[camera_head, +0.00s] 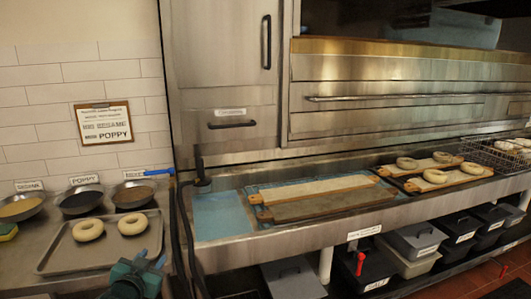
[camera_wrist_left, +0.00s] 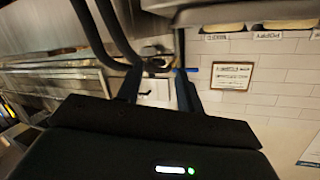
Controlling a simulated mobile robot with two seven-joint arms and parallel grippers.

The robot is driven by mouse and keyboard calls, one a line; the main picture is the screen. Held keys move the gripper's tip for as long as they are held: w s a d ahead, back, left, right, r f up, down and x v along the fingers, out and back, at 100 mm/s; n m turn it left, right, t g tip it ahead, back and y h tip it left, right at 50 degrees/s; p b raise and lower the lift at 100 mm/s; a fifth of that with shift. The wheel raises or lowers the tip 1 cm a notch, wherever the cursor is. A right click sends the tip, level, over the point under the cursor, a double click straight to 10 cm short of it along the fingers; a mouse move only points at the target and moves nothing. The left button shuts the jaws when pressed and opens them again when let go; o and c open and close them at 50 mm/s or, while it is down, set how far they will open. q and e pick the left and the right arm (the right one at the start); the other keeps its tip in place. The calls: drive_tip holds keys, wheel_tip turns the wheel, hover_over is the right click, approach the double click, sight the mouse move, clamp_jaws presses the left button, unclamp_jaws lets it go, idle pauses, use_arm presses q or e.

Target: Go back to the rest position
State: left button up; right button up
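My left gripper (camera_head: 150,261) is at the bottom of the head view, in front of the metal tray (camera_head: 62,262) on the left counter. Its two tips stand apart and I see nothing between them. In the left wrist view the dark fingers (camera_wrist_left: 160,80) are also spread, with the counter area and tiled wall behind. Two bagels (camera_head: 88,230) (camera_head: 132,224) lie side by side on the tray, apart from the gripper. My right gripper is not in view.
Several topping bowls (camera_head: 82,201) stand behind the tray. Wooden boards (camera_head: 320,199) lie on the middle counter; boards with bagels (camera_head: 435,176) and a wire basket (camera_head: 492,154) are at right. Bins (camera_head: 415,241) sit below. Black hoses (camera_head: 184,230) hang beside the left counter.

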use_arm(q)
drive_tip(key=s+d+f+g+h, duration=0.1)
drive_tip(key=s+d+f, duration=0.3)
drive_tip(key=s+f, duration=0.25)
drive_tip(key=s+d+f+g+h, duration=0.1)
drive_tip(key=s+d+f, duration=0.35)
drive_tip(key=s, duration=0.35)
drive_tip(key=s+d+f+g, duration=0.1)
drive_tip(key=s+d+f, duration=0.1)
drive_tip(key=s, duration=0.7)
drive_tip(key=s+d+f+g+h, duration=0.1)
drive_tip(key=s+d, duration=0.3)
drive_tip(key=s, duration=0.5)
drive_tip(key=shift+d+f+n+g+h, duration=0.3)
drive_tip(key=shift+f+g, duration=0.15)
drive_tip(key=shift+g, duration=0.05)
